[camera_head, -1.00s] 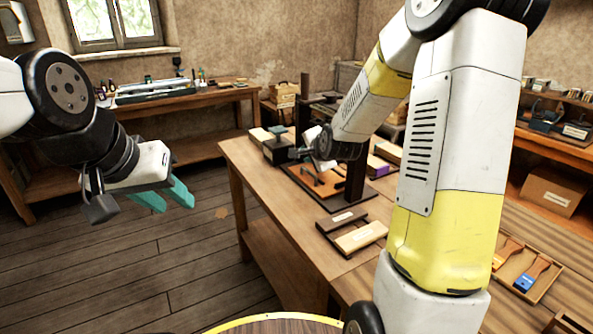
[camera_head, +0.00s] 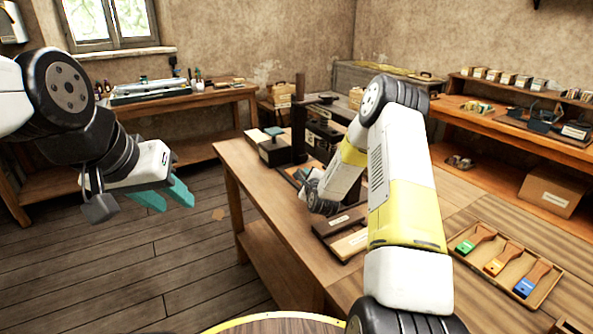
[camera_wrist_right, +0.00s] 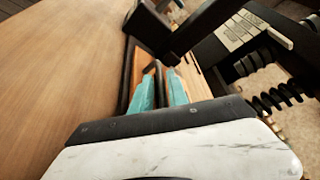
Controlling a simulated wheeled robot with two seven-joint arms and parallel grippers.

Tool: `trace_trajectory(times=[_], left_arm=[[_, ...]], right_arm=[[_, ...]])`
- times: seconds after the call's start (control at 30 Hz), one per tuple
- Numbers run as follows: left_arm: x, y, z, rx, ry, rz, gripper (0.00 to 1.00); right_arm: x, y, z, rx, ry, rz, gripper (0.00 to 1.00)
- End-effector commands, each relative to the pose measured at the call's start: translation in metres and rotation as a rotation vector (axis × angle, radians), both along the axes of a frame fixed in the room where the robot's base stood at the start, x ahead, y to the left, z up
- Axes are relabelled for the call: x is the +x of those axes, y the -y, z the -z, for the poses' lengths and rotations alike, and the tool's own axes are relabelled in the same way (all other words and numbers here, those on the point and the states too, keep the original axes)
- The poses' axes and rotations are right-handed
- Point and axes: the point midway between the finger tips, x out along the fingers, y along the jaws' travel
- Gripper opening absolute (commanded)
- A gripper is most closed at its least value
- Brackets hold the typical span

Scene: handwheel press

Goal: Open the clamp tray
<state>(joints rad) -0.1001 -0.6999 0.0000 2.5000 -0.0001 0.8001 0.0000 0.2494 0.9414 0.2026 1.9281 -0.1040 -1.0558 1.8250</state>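The clamp tray, an orange-brown plate with dark edging, shows only as a sliver in the head view (camera_head: 290,171), mostly hidden behind my right arm. In the right wrist view, an orange-brown surface (camera_wrist_right: 139,68) with a dark bar-like handle (camera_wrist_right: 153,68) lies at the teal fingertips of my right gripper (camera_wrist_right: 163,80). The fingers are apart, with the bar at or between them; whether they grip it is unclear. My left gripper (camera_head: 166,196) is open and empty over the floor, left of the bench.
Dark press posts (camera_head: 298,130) stand behind the right gripper. A dark holder with labelled boards (camera_head: 342,221) lies nearer. A tray of colour-tipped brushes (camera_head: 505,262) sits on the right.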

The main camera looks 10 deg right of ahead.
Motion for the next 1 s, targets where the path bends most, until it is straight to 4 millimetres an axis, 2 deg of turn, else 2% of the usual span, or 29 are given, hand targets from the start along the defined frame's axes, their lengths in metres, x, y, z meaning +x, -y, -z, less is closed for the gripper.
trace_trajectory(times=[0.2,0.47,0.5,0.6,1.0], left_arm=[[0.000,0.000,0.000,0.000,0.000,0.000,0.36],[0.000,0.000,0.000,0.000,0.000,0.000,0.36],[0.000,0.000,0.000,0.000,0.000,0.000,0.36],[0.000,0.000,0.000,0.000,0.000,0.000,0.36],[0.000,0.000,0.000,0.000,0.000,0.000,0.36]], right_arm=[[0.020,-0.001,0.004,-0.001,0.000,0.000,0.20],[0.022,-0.001,0.005,-0.001,-0.001,-0.001,0.20],[0.022,-0.001,0.005,-0.001,-0.001,-0.001,0.18],[0.022,-0.001,0.005,-0.002,-0.001,-0.001,0.00],[0.022,-0.001,0.005,-0.002,-0.001,-0.001,0.00]])
